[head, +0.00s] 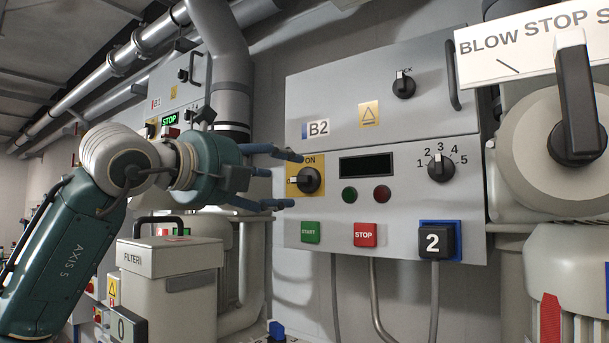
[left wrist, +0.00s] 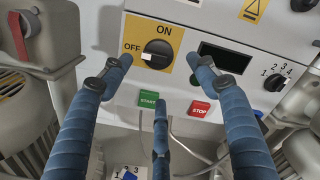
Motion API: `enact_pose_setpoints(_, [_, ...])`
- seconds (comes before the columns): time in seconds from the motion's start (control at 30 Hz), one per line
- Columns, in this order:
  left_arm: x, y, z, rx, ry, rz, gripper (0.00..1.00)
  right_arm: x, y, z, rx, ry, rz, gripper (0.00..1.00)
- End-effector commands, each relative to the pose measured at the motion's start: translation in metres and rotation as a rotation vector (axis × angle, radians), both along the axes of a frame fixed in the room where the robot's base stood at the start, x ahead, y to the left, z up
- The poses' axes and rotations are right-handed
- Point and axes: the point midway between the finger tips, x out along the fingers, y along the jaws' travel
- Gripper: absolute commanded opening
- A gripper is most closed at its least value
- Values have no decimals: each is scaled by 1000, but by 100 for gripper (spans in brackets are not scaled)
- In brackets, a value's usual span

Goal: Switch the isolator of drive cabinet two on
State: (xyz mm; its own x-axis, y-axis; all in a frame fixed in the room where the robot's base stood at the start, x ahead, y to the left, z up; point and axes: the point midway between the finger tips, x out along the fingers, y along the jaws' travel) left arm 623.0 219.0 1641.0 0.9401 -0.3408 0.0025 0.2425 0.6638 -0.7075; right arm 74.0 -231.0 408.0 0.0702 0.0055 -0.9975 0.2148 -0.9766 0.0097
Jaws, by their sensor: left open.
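Drive cabinet two, marked B2 (head: 430,207), is a grey wall box at the centre of the head view. Its isolator is a black rotary knob (head: 309,180) on a yellow plate with ON at the top; the left wrist view also shows the knob (left wrist: 158,54). Its white pointer faces left, toward OFF. The cabinet's display (head: 366,165) is dark. My left gripper (head: 288,181) is open and empty, its blue fingers pointing at the isolator, spread above and below it in the head view. Whether any finger touches it I cannot tell. My right gripper is not in view.
Below the isolator are a green START button (head: 311,232) and a red STOP button (head: 365,235). A selector knob (head: 441,168) sits to the right. Cabinet B1 (head: 176,95) stands behind, its display reading STOP. A filter box (head: 170,262) is at lower left.

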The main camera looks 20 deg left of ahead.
Motion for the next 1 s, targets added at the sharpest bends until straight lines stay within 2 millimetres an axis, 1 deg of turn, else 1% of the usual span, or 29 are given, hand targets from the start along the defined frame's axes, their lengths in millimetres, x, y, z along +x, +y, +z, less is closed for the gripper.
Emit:
enact_pose_setpoints(0.03, [11,-5,4,1,5,-2,60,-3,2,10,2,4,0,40])
enact_pose_setpoints(0.17, [34,-13,4,1,5,-1,60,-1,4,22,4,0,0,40])
enact_pose_setpoints(0.33, [56,-20,2,0,4,-1,60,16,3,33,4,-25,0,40])
enact_pose_setpoints(0.4, [61,-22,2,0,2,-1,60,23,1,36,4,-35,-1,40])
enact_pose_setpoints(0.5, [65,-24,1,0,1,-1,60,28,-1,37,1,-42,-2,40])
enact_pose_setpoints(0.63, [66,-24,0,0,1,-1,60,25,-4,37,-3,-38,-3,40])
enact_pose_setpoints(0.77, [66,-24,0,0,1,-1,60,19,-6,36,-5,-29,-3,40])
enact_pose_setpoints(0.97, [66,-25,0,0,1,-1,22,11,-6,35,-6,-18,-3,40])
enact_pose_setpoints(1.0, [66,-25,0,0,1,-1,18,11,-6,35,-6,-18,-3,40])
